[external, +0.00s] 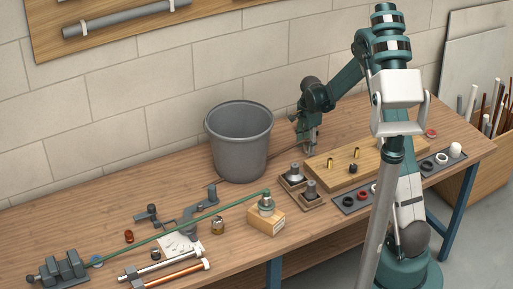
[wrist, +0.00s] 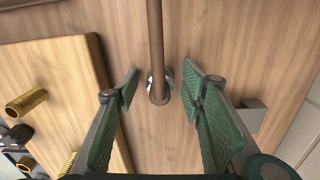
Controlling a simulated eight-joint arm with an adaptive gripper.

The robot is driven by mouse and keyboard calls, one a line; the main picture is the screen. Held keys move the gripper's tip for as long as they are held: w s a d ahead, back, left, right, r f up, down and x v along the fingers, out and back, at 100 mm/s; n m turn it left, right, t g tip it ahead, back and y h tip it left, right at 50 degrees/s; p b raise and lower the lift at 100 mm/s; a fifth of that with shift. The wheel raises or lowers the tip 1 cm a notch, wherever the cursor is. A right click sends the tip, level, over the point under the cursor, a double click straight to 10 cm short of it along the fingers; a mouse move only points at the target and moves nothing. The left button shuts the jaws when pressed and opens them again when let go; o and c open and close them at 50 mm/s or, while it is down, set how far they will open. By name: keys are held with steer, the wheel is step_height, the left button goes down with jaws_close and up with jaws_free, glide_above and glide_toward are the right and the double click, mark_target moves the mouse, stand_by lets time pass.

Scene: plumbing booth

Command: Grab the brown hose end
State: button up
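The brown hose (wrist: 156,40) runs down from the top edge in the wrist view. Its end (wrist: 158,93) lies between my fingers, with a small shiny metal piece around or beside it. My gripper (wrist: 160,92) is open, with one green ridged finger on each side of the hose end and a visible gap to both. In the external view my gripper (external: 310,150) points down over the table, right of the grey bucket. The hose is hard to make out there.
A wooden board (wrist: 60,75) with brass fittings (wrist: 27,102) lies left in the wrist view. A grey block (wrist: 251,116) is at right. The grey bucket (external: 239,145) stands close by. Metal parts on small plates (external: 293,175) sit in front of my gripper.

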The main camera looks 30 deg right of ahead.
mark_target(308, 139)
steer(key=c, duration=1)
steer(key=shift+o, duration=0.2)
steer(key=shift+r, duration=0.15)
steer(key=shift+r+p, duration=0.35)
steer(key=shift+r, duration=4.5)
